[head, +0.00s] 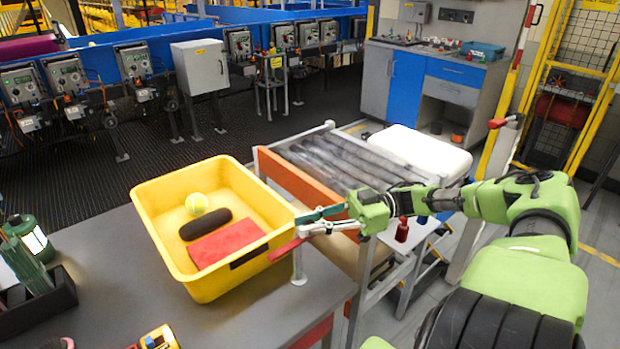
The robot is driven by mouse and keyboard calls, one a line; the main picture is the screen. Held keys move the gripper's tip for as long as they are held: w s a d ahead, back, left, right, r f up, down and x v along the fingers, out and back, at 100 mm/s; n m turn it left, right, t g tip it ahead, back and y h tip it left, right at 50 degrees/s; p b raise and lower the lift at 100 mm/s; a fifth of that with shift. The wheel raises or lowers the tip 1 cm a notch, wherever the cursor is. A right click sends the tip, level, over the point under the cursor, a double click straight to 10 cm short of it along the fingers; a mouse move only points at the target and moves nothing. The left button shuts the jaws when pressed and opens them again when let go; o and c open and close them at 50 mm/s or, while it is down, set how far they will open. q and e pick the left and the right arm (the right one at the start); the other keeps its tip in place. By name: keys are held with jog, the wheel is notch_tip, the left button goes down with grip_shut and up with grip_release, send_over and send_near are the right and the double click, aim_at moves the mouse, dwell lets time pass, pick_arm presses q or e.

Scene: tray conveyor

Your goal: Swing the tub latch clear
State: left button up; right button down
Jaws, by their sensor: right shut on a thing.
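The yellow tub (168,238) sits on the grey table, holding a tennis ball (196,204), a black oblong item (205,224) and a red block (227,243). The tub latch (287,249) is a red arm on a short pale post (299,268) beside the tub's right side. Its red tip points left toward the tub's near right rim; whether it touches the rim is unclear. My left gripper is not in view.
A roller conveyor (330,160) with an orange side board (275,178) stands just behind and right of the tub. A white tray (420,150) is at its far right. A black caddy (45,300) with green bottles stands at the table's left.

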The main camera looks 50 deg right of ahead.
jog(key=c, duration=1.9)
grip_release()
jog(key=v, duration=0.7)
jog(key=shift+d, duration=0.25)
jog(key=shift+s, duration=0.1)
